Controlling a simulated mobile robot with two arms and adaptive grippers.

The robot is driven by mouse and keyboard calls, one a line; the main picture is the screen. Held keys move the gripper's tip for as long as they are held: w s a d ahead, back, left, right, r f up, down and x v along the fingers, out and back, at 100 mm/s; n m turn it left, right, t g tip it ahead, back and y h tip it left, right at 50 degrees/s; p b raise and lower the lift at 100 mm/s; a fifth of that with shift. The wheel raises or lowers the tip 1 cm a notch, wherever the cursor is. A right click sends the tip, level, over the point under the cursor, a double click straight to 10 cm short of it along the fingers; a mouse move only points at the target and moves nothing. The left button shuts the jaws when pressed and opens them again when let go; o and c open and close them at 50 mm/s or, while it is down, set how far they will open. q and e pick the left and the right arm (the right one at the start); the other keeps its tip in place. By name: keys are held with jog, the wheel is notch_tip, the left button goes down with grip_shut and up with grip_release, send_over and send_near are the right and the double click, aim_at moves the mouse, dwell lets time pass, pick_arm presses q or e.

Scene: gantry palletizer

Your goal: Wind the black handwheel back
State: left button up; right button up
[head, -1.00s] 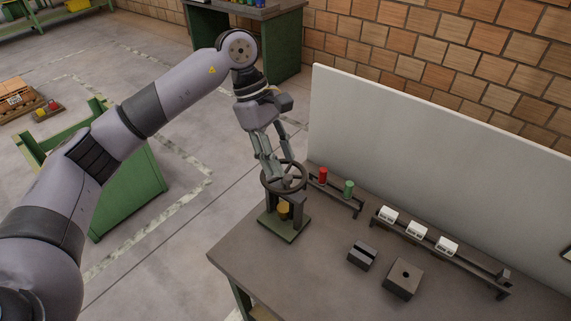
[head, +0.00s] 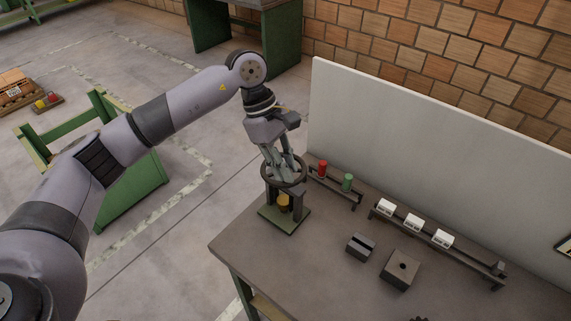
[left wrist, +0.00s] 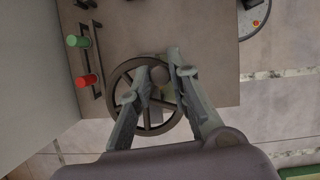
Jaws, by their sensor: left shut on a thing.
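The black handwheel (head: 304,173) lies level on top of a small stand with a green base plate (head: 283,221) at the left corner of the bench. A brass-coloured part (head: 283,201) shows under the wheel. My left gripper (head: 283,176) reaches down from above into the wheel, shut on it. In the left wrist view the two fingers (left wrist: 162,84) come over the wheel's rim (left wrist: 111,96) towards its hub. The fingers hide part of the spokes, so the exact contact is hard to see. My right gripper is not seen.
Red (head: 322,168) and green (head: 347,182) cylinders stand in a rack beside the wheel. White blocks (head: 413,222) sit on a rail. Two dark blocks (head: 361,246) (head: 401,270) lie in front. A pale panel (head: 430,150) closes the bench's back.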

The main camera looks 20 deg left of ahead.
aim_at(298, 161)
pick_arm(q)
grip_shut()
